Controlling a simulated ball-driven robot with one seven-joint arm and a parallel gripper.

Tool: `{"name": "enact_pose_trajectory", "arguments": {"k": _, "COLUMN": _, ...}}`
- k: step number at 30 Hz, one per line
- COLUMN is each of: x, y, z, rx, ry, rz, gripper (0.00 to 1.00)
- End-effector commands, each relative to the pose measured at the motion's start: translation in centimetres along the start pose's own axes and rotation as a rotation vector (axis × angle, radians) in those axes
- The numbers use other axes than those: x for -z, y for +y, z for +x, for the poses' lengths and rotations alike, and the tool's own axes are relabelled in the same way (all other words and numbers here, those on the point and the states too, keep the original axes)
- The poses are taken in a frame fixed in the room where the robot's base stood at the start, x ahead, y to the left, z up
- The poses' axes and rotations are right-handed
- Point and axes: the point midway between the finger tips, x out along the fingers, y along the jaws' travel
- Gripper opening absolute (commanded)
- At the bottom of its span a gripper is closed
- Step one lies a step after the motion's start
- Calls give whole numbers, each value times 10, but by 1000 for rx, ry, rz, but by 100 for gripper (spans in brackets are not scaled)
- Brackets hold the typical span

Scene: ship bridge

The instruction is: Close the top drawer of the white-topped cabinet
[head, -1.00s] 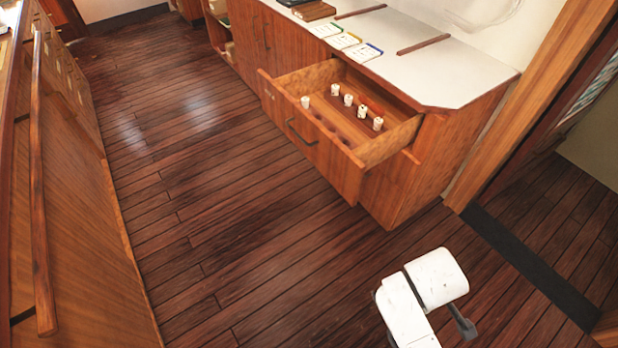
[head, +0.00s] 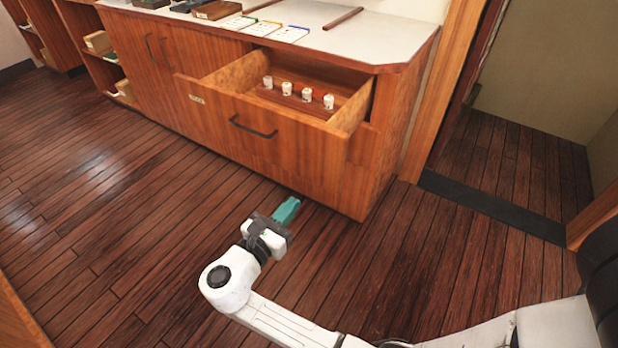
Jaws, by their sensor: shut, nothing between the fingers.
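The white-topped cabinet (head: 395,130) stands along the wall, with its pale top at the upper middle of the head view. Its top drawer (head: 215,118) is pulled well out, with a dark bar handle (head: 253,127) on its wooden front. Several small white pieces (head: 307,95) stand in a row inside the drawer. My gripper (head: 287,209) has teal fingers, shut and empty. In the picture it shows below the drawer front, over the floor, pointing up and right. It appears apart from the drawer; its exact distance is hard to tell.
Cards (head: 288,34) and a dark red bar (head: 343,18) lie on the cabinet top. Open shelves with boxes (head: 98,41) stand at the left. A doorway with a dark sill (head: 490,207) is at the right. The wooden floor (head: 110,220) in front is clear.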

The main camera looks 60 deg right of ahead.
Motion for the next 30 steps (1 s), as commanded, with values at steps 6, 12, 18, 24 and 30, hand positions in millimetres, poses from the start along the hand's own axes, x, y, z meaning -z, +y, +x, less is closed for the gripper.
{"name": "enact_pose_trajectory", "arguments": {"k": 6, "x": 0, "y": -2, "z": 39, "rx": 6, "ry": 1, "rz": 2, "gripper": 0}}
{"name": "enact_pose_trajectory", "arguments": {"k": 12, "x": 1, "y": -2, "z": 78, "rx": 6, "ry": 2, "rz": 4, "gripper": 0}}
{"name": "enact_pose_trajectory", "arguments": {"k": 18, "x": 1, "y": -2, "z": 111, "rx": 4, "ry": 2, "rz": 4, "gripper": 0}}
{"name": "enact_pose_trajectory", "arguments": {"k": 24, "x": 0, "y": -1, "z": 129, "rx": 3, "ry": 3, "rz": 4, "gripper": 0}}
{"name": "enact_pose_trajectory", "arguments": {"k": 30, "x": 0, "y": -1, "z": 132, "rx": 1, "ry": 3, "rz": 4, "gripper": 0}}
